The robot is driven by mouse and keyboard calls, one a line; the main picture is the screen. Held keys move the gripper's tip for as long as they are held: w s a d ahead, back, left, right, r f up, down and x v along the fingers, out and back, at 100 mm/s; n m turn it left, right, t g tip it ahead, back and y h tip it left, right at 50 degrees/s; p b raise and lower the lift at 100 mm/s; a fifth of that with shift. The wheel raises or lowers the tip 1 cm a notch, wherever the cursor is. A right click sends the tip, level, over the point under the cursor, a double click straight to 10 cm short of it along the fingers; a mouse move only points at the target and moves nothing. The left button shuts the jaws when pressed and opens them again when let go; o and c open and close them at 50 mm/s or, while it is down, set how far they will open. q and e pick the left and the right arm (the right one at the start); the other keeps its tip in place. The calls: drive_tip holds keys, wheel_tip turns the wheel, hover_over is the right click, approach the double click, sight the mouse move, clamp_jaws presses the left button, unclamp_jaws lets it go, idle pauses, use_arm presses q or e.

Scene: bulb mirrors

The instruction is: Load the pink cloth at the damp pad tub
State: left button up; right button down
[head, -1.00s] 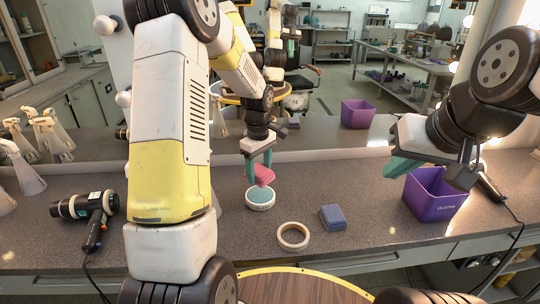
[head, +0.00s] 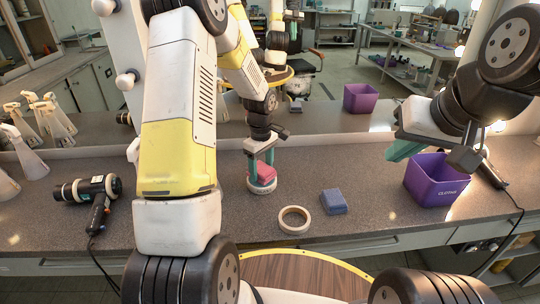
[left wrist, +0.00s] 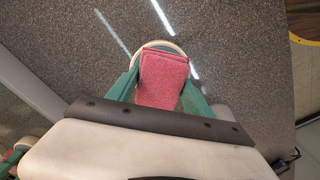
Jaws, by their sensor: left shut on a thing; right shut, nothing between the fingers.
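The pink cloth (head: 264,175) is a small folded block between the fingers of my left gripper (head: 261,170), which is shut on it. In the left wrist view the cloth (left wrist: 163,78) lies between the green fingers (left wrist: 160,92). The damp pad tub (head: 261,187) is a low round white tub directly under the cloth. My right gripper (head: 403,147) is shut and empty, beside the purple bin.
A cream ring (head: 293,220) and a folded blue cloth (head: 333,201) lie right of the tub. The purple bin (head: 436,188) stands further right. A hair dryer (head: 92,195) and white spray bottles (head: 27,155) are at left. A mirror stands behind the counter.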

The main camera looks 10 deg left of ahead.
sight(261, 168)
use_arm(q)
drive_tip(key=shift+f, duration=0.55)
idle(1.7)
drive_tip(key=shift+r, duration=3.55)
drive_tip(key=shift+s, duration=0.1)
